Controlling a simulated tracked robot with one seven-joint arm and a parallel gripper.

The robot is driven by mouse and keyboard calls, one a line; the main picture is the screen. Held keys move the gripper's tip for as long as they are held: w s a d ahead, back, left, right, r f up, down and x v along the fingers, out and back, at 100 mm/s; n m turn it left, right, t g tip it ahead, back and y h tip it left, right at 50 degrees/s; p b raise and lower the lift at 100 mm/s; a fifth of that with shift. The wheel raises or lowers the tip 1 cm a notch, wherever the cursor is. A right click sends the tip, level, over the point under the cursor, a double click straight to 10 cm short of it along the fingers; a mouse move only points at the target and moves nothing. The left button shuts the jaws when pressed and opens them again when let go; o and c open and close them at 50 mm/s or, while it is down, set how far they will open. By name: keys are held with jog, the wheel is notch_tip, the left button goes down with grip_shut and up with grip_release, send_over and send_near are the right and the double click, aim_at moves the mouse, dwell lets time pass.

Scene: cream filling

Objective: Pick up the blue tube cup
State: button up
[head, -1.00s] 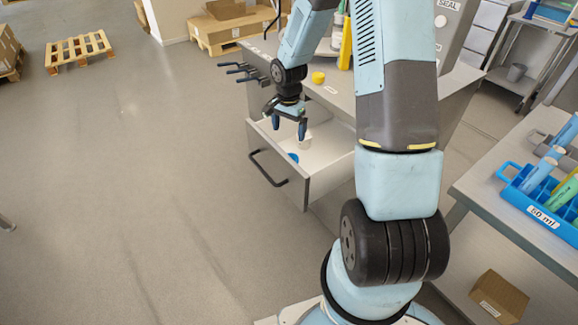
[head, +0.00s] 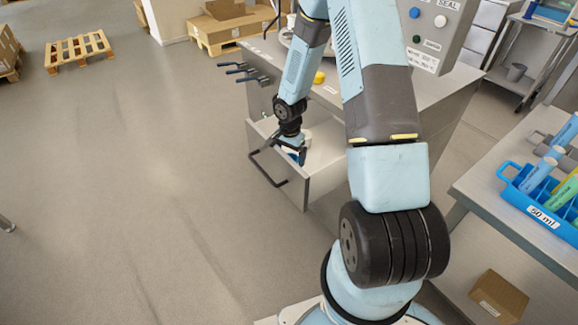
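A small blue item (head: 293,157), which looks like the blue tube cup, is in the open drawer (head: 320,168) under the counter. Only a sliver of it shows. A white item (head: 307,138) is just behind it, partly covered by my gripper. My gripper (head: 298,158) reaches down into the drawer, right at the blue item. The fingers overlap the items, so whether they touch or hold the blue one is not clear.
The drawer's walls and black front handle (head: 268,165) are close around my gripper. A yellow item (head: 319,77) sits on the counter above. A blue rack (head: 535,205) marked 50 ml, with tubes, is on the right table.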

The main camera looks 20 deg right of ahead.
jog(key=shift+f, duration=0.4)
jog(key=shift+c, duration=0.5)
jog(key=c, duration=1.1)
